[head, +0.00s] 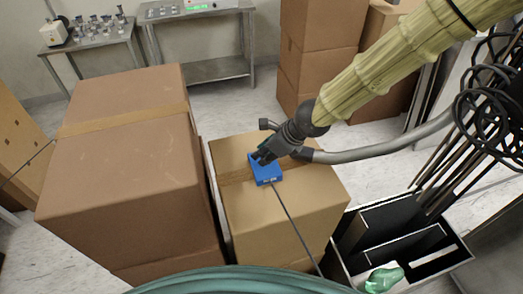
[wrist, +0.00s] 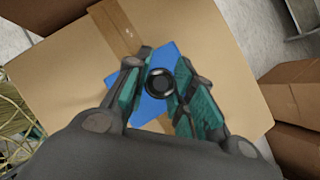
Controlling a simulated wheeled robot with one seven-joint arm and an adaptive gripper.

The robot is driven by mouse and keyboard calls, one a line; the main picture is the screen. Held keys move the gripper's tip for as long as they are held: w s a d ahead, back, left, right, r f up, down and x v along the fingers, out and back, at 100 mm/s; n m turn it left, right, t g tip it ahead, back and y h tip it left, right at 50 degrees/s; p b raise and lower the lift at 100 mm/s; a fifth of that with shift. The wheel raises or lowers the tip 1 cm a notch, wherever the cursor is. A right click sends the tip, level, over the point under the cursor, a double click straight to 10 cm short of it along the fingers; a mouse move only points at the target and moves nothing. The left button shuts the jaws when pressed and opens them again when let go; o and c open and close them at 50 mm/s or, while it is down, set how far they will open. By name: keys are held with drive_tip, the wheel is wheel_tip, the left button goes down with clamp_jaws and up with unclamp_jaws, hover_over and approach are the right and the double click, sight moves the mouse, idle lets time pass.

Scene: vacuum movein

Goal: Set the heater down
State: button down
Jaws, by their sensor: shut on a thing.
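The heater (head: 267,172) is a small blue block, seen over the top of a cardboard box (head: 320,203) in the head view. My gripper (head: 264,155) is shut on the heater from above. In the wrist view the heater (wrist: 154,107) sits between my two teal-padded fingers (wrist: 161,74), and a round black knob on it shows between them. It lies over or on the box's tape strip; I cannot tell whether its underside touches the cardboard. My fingers hide part of its sides.
A larger box stack (head: 125,165) stands close on the left, taller than this box. More boxes (head: 318,50) stand behind. A dark slotted bin (head: 400,235) and a green glassy object (head: 384,279) are at the lower right. Bare cardboard surrounds the heater.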

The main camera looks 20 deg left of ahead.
drive_tip(key=shift+f, duration=0.15)
drive_tip(key=c, duration=1.2)
unclamp_jaws()
